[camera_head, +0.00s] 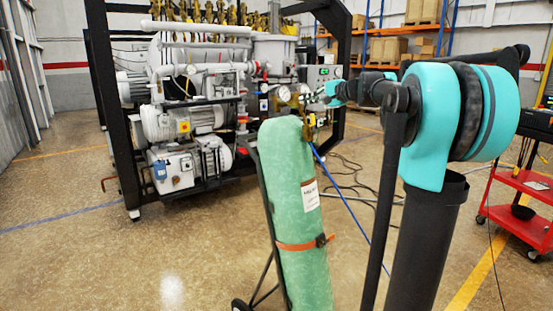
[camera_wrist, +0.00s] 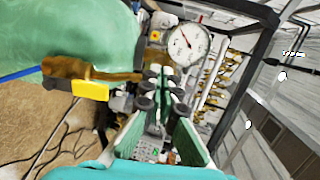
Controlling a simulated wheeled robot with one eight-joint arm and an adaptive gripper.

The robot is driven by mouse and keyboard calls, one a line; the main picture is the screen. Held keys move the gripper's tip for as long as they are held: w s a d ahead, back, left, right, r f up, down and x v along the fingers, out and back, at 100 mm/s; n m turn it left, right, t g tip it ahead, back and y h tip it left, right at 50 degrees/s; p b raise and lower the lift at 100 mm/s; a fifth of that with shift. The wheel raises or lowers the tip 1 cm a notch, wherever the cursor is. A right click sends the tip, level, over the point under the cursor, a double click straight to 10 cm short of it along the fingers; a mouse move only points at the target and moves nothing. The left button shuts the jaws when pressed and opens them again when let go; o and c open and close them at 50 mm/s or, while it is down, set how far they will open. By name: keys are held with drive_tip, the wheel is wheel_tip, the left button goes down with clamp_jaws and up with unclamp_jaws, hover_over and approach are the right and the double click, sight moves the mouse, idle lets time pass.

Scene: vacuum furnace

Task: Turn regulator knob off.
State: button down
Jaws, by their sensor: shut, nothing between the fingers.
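A green gas cylinder (camera_head: 290,185) stands strapped to a cart, with brass regulator fittings and a round white gauge (camera_head: 284,93) at its top. In the wrist view the cylinder (camera_wrist: 90,35) fills the upper left. A brass body (camera_wrist: 75,68) with a yellow part (camera_wrist: 90,90) extends from it toward my fingers, and a gauge (camera_wrist: 188,42) sits just beyond. My gripper (camera_wrist: 162,78) is shut and empty, close to the brass fitting; I cannot tell whether it touches. I cannot pick out the regulator knob for certain. In the head view my gripper (camera_head: 328,92) is small, right beside the regulator.
A black-framed vacuum furnace (camera_head: 200,110) with pumps and pipes stands behind the cylinder. A blue hose (camera_head: 345,187) and dark cables run over the floor. A red cart (camera_head: 522,195) stands at the right. The floor at left is clear.

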drive_tip(key=shift+d+f, duration=0.15)
drive_tip(key=shift+f, duration=0.2)
idle(0.3)
drive_tip(key=shift+s+f, duration=0.1)
drive_tip(key=v, duration=0.6)
drive_tip(key=shift+s+a, duration=0.2)
drive_tip(key=shift+a, duration=0.05)
idle(0.3)
drive_tip(key=w+a+r, duration=0.1)
drive_tip(key=w+a, duration=0.3)
drive_tip(key=w, duration=0.1)
drive_tip(key=shift+a+r, duration=0.2)
drive_tip(key=shift+r, duration=0.05)
idle(0.5)
